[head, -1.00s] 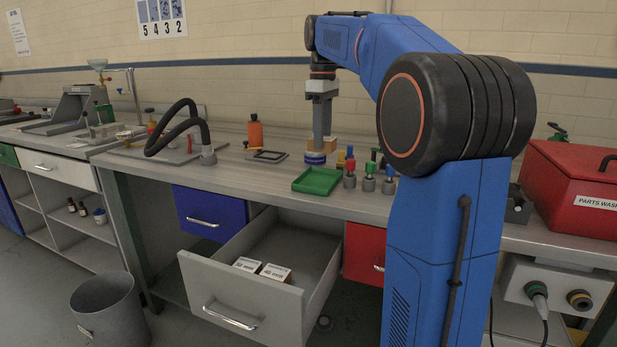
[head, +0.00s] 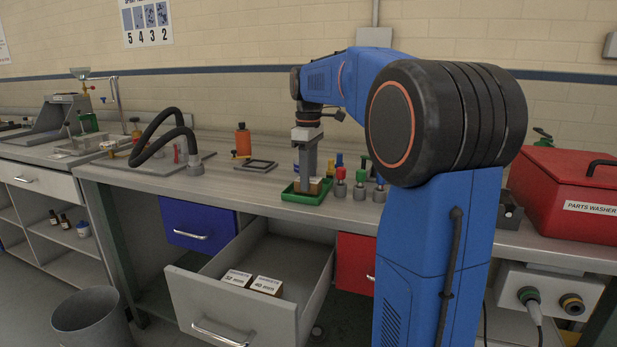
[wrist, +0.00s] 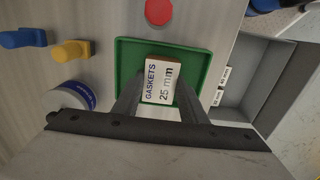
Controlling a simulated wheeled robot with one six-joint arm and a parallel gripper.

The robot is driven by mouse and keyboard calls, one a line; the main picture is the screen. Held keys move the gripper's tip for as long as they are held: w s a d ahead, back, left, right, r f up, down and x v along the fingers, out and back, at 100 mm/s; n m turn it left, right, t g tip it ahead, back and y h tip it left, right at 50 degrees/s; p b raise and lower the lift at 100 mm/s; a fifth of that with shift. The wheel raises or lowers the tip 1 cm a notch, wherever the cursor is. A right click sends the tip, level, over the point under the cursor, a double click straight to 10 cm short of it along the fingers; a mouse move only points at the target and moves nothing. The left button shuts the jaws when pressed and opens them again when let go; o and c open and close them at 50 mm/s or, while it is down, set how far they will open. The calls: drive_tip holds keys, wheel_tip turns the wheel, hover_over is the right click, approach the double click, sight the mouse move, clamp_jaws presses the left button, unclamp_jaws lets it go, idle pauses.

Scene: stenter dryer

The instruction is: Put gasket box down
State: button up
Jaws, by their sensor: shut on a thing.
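My gripper (head: 308,190) points down at the green tray (head: 290,194) on the workbench. It is shut on a small gasket box (head: 316,186), which shows brown in the head view, partly hidden by the fingers. In the wrist view the box (wrist: 161,80) has a white label reading "GASKETS 25 mm" and sits between the two fingers, within the outline of the green tray (wrist: 200,55). I cannot tell whether the box touches the tray floor.
An open grey drawer (head: 300,265) below holds two boxes labelled 32 mm and 40 mm. Several coloured-top pieces (head: 340,185) stand right of the tray. A white-and-blue round tin (wrist: 72,98) is close to the gripper. A black frame (head: 257,165) lies left.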

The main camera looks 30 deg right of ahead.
drive_tip(key=shift+f, duration=0.15)
drive_tip(key=o, duration=1.1)
drive_tip(key=shift+c, duration=0.2)
wheel_tip(320, 180, up, 12)
